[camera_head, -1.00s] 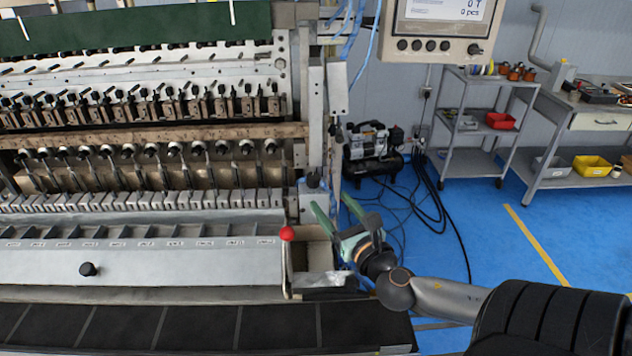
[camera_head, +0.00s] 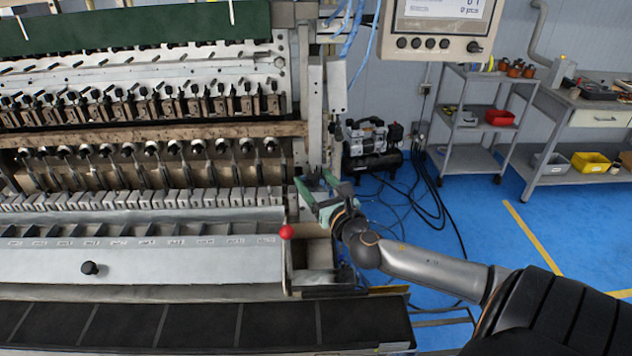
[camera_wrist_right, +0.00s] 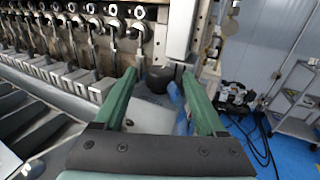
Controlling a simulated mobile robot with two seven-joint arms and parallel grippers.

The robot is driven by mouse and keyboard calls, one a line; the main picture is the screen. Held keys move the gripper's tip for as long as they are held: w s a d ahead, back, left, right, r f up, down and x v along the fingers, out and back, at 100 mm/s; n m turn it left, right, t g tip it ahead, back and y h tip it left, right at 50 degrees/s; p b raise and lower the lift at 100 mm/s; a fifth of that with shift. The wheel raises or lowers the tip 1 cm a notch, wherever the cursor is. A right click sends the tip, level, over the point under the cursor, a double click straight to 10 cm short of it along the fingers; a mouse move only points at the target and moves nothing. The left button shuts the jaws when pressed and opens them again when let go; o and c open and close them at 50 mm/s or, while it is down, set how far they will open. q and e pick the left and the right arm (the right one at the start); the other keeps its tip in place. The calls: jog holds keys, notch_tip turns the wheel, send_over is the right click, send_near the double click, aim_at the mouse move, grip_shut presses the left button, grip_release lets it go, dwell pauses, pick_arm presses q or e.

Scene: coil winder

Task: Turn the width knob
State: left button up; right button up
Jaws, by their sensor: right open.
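A dark round knob (camera_head: 313,183) sits at the right end of the winding machine, just below the upright post. It also shows in the right wrist view (camera_wrist_right: 157,79), between and slightly beyond the two green fingertips. My right gripper (camera_head: 313,178) is open, with its green fingers reaching toward this knob from the front right, one to either side. I cannot tell whether a finger touches it. No label is readable on the knob. My left gripper is not in view.
A red-topped lever (camera_head: 287,232) stands just left of and below my right gripper. A black knob (camera_head: 89,268) is on the front panel. A control box (camera_head: 440,28) hangs above right. Blue floor (camera_head: 470,230) is open to the right.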

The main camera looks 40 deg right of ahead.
grip_shut()
dwell(0.4)
